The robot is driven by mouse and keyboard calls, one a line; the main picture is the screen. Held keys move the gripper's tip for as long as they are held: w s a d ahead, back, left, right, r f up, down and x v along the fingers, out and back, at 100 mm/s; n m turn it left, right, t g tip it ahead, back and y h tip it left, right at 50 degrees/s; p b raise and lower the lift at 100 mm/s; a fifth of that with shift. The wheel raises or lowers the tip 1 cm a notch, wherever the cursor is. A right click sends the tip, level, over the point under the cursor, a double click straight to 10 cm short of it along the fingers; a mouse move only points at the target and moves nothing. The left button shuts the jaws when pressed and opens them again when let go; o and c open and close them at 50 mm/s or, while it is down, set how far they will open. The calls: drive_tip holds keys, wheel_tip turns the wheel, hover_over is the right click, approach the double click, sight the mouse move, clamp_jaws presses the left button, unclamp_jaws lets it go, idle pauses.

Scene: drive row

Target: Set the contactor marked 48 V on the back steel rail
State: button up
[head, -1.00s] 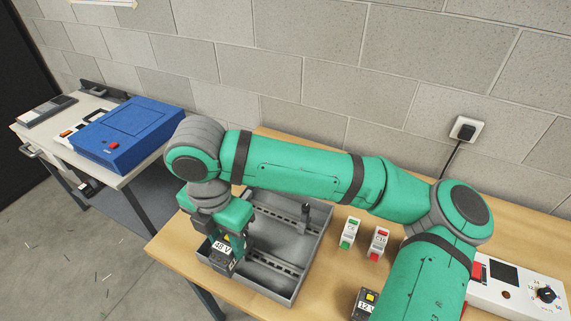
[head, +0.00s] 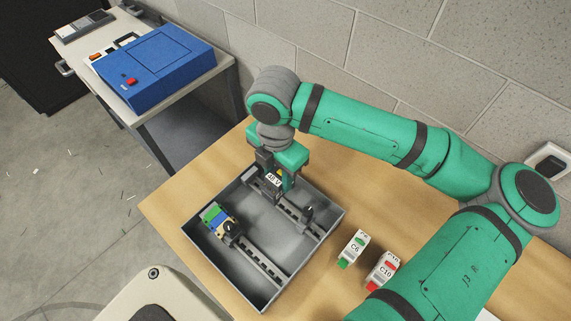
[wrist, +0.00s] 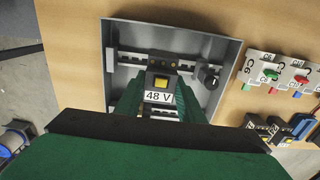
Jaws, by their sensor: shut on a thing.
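My gripper (head: 276,172) is shut on the dark contactor marked 48 V (head: 273,182). In the wrist view the contactor (wrist: 161,82) sits between my two green fingers, label facing the camera and yellow square showing. It is at the left part of the back steel rail (head: 292,208) in the grey tray (head: 322,240). I cannot tell whether its foot touches the rail or is just above it. A black-knobbed device (head: 308,213) is on the same rail, to the right. The front steel rail (head: 262,262) carries green, blue and yellow blocks and a dark knobbed part (head: 229,230).
Breakers C6 (head: 353,247) and C10 (head: 383,270) stand on the wooden bench right of the tray. Dark blocks (wrist: 262,130) show at right in the wrist view. A blue case (head: 155,65) is on the side table. The tray's walls rise around the rails.

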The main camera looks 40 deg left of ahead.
drive_tip(key=shift+w+f, duration=0.15)
drive_tip(key=shift+f, duration=0.3)
drive_tip(key=shift+s+a+f, duration=0.1)
drive_tip(key=shift+s+f, duration=0.2)
drive_tip(key=shift+f, duration=0.25)
drive_tip(key=shift+s+a+f, duration=0.1)
drive_tip(key=shift+s+f, duration=0.2)
drive_tip(key=shift+f, duration=0.2)
drive_tip(key=shift+w+d+f, duration=0.1)
drive_tip(key=shift+f, duration=0.6)
drive_tip(key=shift+w+d+f, duration=0.1)
drive_tip(key=shift+f, duration=0.6)
drive_tip(key=shift+a+f, duration=0.1)
drive_tip(key=shift+f, duration=0.3)
drive_tip(key=o, duration=1.4)
wheel_tip(320, 180, up, 9)
drive_tip(key=shift+r, duration=0.2)
drive_tip(key=shift+w+r, duration=0.1)
drive_tip(key=shift+r, duration=0.6)
